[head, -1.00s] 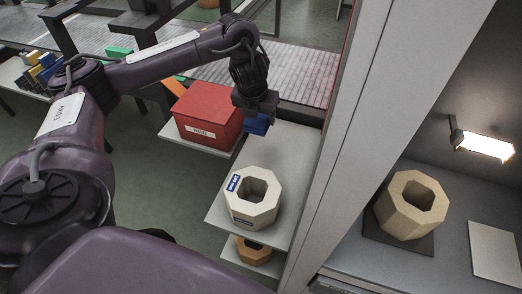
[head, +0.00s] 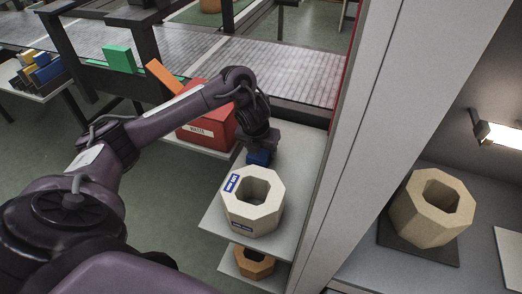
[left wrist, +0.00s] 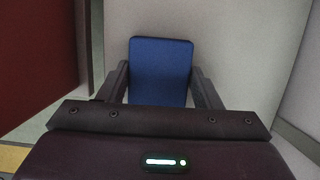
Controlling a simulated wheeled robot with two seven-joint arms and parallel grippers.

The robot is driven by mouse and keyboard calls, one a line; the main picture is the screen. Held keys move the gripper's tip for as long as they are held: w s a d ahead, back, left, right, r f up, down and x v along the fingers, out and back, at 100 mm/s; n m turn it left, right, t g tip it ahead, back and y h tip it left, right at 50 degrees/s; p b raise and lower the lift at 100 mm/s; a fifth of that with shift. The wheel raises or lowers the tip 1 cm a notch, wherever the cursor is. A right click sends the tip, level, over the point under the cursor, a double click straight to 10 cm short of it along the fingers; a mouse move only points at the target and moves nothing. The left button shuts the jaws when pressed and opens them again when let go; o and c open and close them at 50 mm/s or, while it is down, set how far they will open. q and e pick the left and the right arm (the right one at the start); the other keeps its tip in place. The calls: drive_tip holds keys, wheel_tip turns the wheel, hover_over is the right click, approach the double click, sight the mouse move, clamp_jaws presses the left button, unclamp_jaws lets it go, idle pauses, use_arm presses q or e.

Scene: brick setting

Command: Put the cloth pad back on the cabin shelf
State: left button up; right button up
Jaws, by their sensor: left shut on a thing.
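The blue cloth pad (head: 258,158) is in my left gripper (head: 262,148), at the back part of the grey shelf (head: 293,165). In the left wrist view the pad (left wrist: 161,72) stands between the two dark fingers (left wrist: 161,85), one on each side. The fingers are shut on it. The pale shelf surface lies behind the pad in that view; I cannot tell whether the pad touches it. My right gripper is not in view.
A pale octagonal block (head: 252,203) with blue labels stands in front of the pad on the shelf. A red box (head: 207,128) is just left. An orange-brown block (head: 254,262) sits on a lower shelf. A cabin post (head: 372,130) rises to the right.

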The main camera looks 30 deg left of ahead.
sight(257, 159)
use_arm(q)
drive_tip(key=o, duration=0.8)
drive_tip(key=shift+o, duration=0.7)
drive_tip(key=p+v, duration=0.7)
drive_tip(key=v, duration=0.5)
drive_tip(key=shift+s, duration=0.1)
